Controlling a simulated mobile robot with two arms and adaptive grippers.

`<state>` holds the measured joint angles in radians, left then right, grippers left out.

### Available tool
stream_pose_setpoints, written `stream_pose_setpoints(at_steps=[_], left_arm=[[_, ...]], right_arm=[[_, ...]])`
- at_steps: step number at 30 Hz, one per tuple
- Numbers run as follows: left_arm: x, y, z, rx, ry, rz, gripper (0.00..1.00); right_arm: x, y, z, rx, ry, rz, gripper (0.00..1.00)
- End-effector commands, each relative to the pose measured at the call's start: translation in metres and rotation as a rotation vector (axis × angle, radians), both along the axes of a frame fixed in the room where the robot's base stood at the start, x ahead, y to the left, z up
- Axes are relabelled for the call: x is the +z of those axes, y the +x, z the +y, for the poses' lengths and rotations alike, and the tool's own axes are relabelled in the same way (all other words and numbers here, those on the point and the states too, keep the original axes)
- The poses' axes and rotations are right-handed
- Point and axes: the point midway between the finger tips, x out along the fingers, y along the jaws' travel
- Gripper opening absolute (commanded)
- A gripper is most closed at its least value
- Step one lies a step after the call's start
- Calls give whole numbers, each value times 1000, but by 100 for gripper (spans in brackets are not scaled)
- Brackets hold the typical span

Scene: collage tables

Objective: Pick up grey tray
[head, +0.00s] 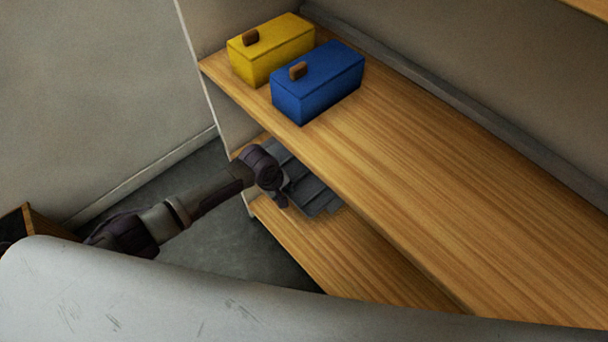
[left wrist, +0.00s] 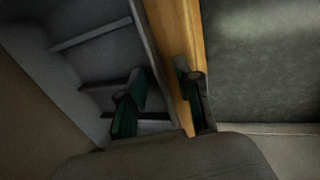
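The grey tray (head: 318,197) lies on the lower wooden shelf, partly hidden under the upper shelf and behind my left gripper. It also shows in the left wrist view (left wrist: 95,62), with raised dividers and a long side wall. My left gripper (head: 284,192) is at the tray's near left end. In the left wrist view its two green-and-dark fingers (left wrist: 160,72) are apart, one over the tray's inside and one outside over the shelf edge, with the tray's wall between them. Contact cannot be told. My right gripper is not in view.
The upper wooden shelf (head: 400,170) overhangs the lower shelf (head: 320,255). A yellow box (head: 270,50) and a blue box (head: 320,85) stand on its far left end. The rest of the upper shelf is bare. Grey floor (head: 235,225) lies left of the shelves.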

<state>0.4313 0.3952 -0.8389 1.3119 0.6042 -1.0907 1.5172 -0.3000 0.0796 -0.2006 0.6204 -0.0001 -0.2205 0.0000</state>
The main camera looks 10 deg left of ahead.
Motion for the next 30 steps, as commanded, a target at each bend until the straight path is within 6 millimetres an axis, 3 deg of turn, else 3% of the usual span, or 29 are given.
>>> stream_pose_setpoints(at_steps=[3,11,18,30], left_arm=[[-14,3,-2,1,0,1,33],[-16,4,-2,0,-1,-1,33],[-16,3,-2,0,0,0,0],[-15,4,-2,0,-1,-2,0]], right_arm=[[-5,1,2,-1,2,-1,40],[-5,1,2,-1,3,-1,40],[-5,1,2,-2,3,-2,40],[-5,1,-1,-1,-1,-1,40]])
